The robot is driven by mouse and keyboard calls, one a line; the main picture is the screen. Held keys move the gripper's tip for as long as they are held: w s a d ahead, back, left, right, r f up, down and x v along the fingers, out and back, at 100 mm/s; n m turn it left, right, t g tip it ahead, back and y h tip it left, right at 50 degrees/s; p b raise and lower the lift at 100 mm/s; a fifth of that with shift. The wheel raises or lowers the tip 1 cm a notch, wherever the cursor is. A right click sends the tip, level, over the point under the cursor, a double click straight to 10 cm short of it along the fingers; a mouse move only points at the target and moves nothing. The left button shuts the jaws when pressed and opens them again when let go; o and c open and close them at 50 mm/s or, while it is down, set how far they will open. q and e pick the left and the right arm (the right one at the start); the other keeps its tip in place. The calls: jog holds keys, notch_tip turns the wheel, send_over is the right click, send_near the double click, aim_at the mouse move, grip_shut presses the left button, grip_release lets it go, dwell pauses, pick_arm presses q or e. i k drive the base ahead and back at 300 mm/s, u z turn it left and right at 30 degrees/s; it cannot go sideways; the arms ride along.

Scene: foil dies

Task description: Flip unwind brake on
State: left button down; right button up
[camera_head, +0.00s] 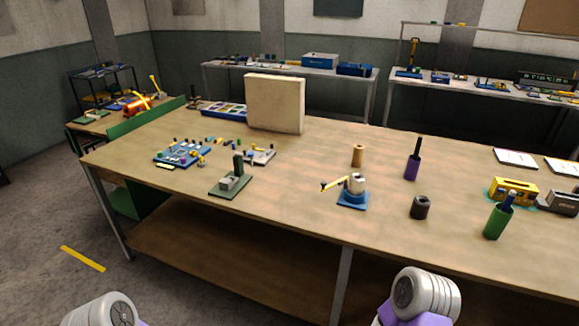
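A small blue stand (352,201) with a pale grey roll or cylinder (356,184) on it sits near the front middle of the wooden table. A yellow lever (333,184) with a dark tip sticks out to the left from this stand, raised slightly above the table. It looks like the unwind brake, but no label can be read. Which setting the lever is in, I cannot tell. Neither of my grippers is in view.
The wooden table (290,215) holds a green-based fixture (229,185), a blue board of small parts (181,153), a beige block (275,102), a tan cylinder (357,155), a purple holder (412,167), a dark cylinder (420,207) and a green holder (495,222). Bare tabletop surrounds the blue stand.

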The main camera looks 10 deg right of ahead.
aim_at(340, 182)
jog(key=z, duration=0.3)
jog(key=i, duration=0.85)
jog(key=z, duration=0.55)
